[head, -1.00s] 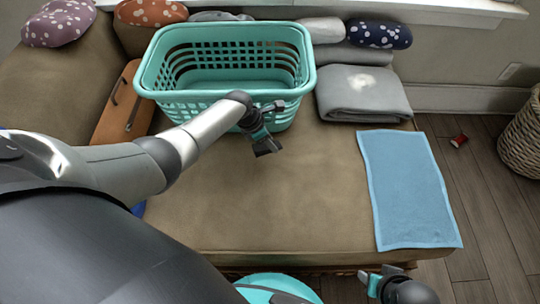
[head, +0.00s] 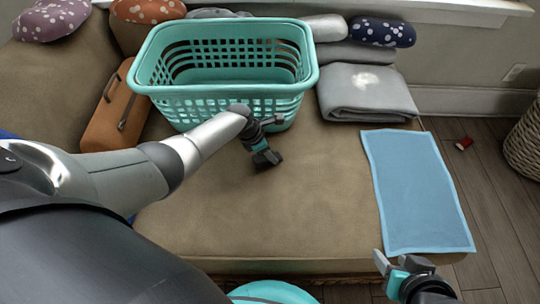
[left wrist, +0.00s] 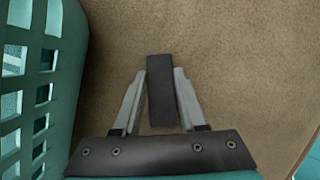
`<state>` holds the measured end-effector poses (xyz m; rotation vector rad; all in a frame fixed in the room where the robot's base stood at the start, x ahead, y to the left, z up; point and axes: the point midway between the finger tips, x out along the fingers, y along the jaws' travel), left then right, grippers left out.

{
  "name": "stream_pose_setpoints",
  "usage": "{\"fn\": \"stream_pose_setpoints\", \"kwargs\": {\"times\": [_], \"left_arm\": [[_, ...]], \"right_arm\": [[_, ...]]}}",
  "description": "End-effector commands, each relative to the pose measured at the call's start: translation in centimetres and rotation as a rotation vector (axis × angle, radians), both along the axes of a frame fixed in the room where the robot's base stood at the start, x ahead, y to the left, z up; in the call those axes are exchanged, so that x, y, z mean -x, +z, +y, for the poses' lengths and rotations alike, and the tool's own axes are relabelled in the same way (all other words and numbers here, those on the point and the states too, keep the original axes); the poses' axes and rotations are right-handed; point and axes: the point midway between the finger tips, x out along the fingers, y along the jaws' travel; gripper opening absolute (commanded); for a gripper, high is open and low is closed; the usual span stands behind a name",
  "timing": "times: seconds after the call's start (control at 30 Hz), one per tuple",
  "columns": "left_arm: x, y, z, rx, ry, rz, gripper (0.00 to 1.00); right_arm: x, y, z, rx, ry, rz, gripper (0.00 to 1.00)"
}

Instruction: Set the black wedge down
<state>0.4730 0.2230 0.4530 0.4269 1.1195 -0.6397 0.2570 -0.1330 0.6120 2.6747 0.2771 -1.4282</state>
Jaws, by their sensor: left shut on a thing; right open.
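The black wedge (left wrist: 160,88) is a dark narrow block between the two grey fingers of my left gripper (left wrist: 160,100) in the left wrist view. The fingers are shut on it, and its far end sticks out past the tips. In the head view my left gripper (head: 262,150) is just in front of the teal basket, over the brown cushion (head: 270,215); the wedge is a small dark shape (head: 267,159) at its end. I cannot tell whether the wedge touches the cushion. My right gripper (head: 392,265) is open and empty near the cushion's front right corner.
The teal basket (head: 220,90) stands behind my left gripper and close on its left in the wrist view. A blue towel (head: 418,190) lies at the right. A folded grey blanket (head: 366,92) and an orange case (head: 118,112) flank the basket. The middle cushion is clear.

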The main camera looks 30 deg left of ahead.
Motion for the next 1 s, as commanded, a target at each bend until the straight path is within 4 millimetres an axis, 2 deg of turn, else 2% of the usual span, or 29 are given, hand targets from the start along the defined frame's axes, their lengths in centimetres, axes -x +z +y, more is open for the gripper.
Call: {"fn": "stream_pose_setpoints", "kwargs": {"times": [0.43,0.47,0.5,0.7,1.0], "left_arm": [[-0.06,-0.30,-0.03,0.001,0.000,-0.001,0.00],[-0.06,-0.25,-0.01,0.001,0.000,-0.001,0.44],[-0.05,-0.23,-0.01,0.001,0.000,-0.001,0.49],[-0.04,-0.23,0.00,0.000,0.000,-0.001,0.71],[-0.03,-0.15,0.02,-0.001,0.000,-0.001,0.71]], "right_arm": [[-0.38,-0.08,0.49,-0.014,0.007,-0.033,0.50],[-0.40,-0.03,0.49,-0.014,0.007,-0.034,0.50],[-0.39,-0.02,0.48,-0.014,0.007,-0.033,0.50],[-0.38,-0.03,0.47,-0.014,0.007,-0.032,0.50],[-0.34,0.08,0.37,-0.011,0.006,-0.027,0.50]]}}
